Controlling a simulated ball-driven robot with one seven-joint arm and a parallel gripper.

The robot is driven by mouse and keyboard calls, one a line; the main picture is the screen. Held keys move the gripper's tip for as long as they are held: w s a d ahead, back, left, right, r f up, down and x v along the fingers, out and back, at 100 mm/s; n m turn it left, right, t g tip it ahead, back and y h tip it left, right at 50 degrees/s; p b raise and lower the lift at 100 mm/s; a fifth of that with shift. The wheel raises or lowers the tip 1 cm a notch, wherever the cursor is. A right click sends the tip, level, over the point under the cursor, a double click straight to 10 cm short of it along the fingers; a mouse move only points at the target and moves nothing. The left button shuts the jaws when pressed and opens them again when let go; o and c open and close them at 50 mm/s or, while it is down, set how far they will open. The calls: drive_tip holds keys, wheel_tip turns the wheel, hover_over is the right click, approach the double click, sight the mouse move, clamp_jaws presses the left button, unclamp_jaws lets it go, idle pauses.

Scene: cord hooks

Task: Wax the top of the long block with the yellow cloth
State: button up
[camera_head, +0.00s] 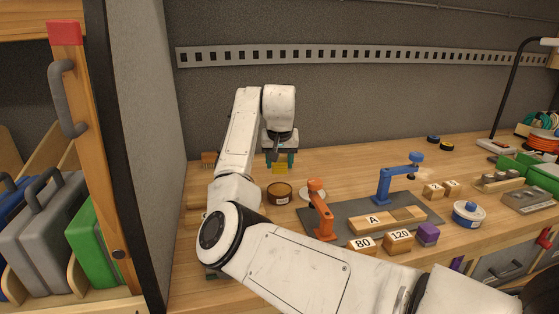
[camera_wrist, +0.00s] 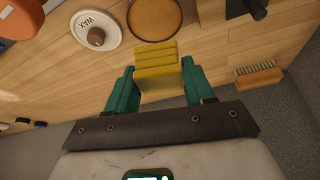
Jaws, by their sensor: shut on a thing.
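My gripper (camera_head: 281,158) is shut on the folded yellow cloth (camera_head: 280,169), held in the air behind the open round tin (camera_head: 279,193). In the wrist view the cloth (camera_wrist: 156,68) sits between my green fingers, and the tin (camera_wrist: 153,18) is just beyond it. The lid marked WAX (camera_wrist: 97,31) lies beside the tin. The long block (camera_head: 366,221), labelled A, lies on a dark grey mat (camera_head: 345,204) well to the right of my gripper. Its top shows lighter and darker parts. The cloth is apart from the block.
An orange clamp (camera_head: 320,212) and a blue clamp (camera_head: 391,183) stand up at the mat. Blocks marked 80 (camera_head: 362,245) and 120 (camera_head: 399,241) and a purple block (camera_head: 428,234) lie in front. A brush (camera_wrist: 258,77) lies near the bench edge.

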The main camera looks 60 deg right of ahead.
sight(280, 173)
drive_tip(key=shift+f+b, duration=2.5)
drive_tip(key=shift+f, duration=0.25)
drive_tip(key=shift+f, duration=0.6)
wheel_tip(280, 173, up, 7)
drive_tip(key=p, duration=0.7)
idle(0.5)
